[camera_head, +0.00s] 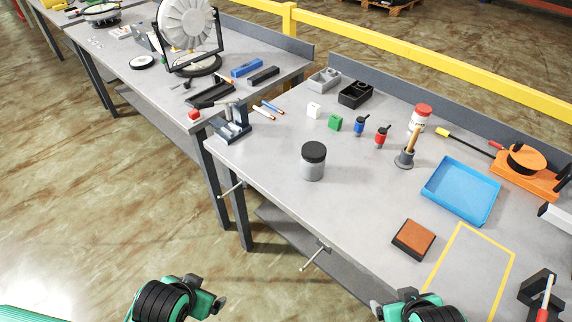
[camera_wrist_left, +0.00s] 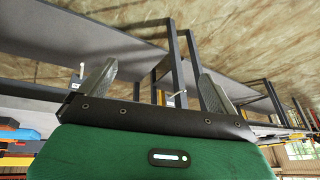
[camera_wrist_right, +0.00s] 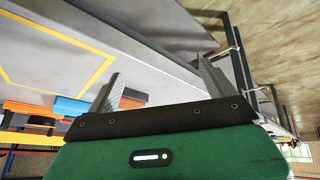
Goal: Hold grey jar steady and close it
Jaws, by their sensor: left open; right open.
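The grey jar (camera_head: 312,168) stands upright near the left part of the nearer table in the head view. Its black lid (camera_head: 314,152) sits on top; I cannot tell whether it is fully closed. My left gripper (camera_wrist_left: 155,82) is open and empty, its two fingers apart in the left wrist view. It is low in front of the table, well away from the jar. My right gripper (camera_wrist_right: 157,82) is open and empty in the right wrist view, near the table's front edge and apart from the jar. The jar shows in neither wrist view.
A brown-topped block (camera_head: 413,239), a blue tray (camera_head: 461,190) and a yellow outline (camera_head: 470,262) lie right of the jar. A clamp handle (camera_head: 314,258) sticks out from the front edge.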

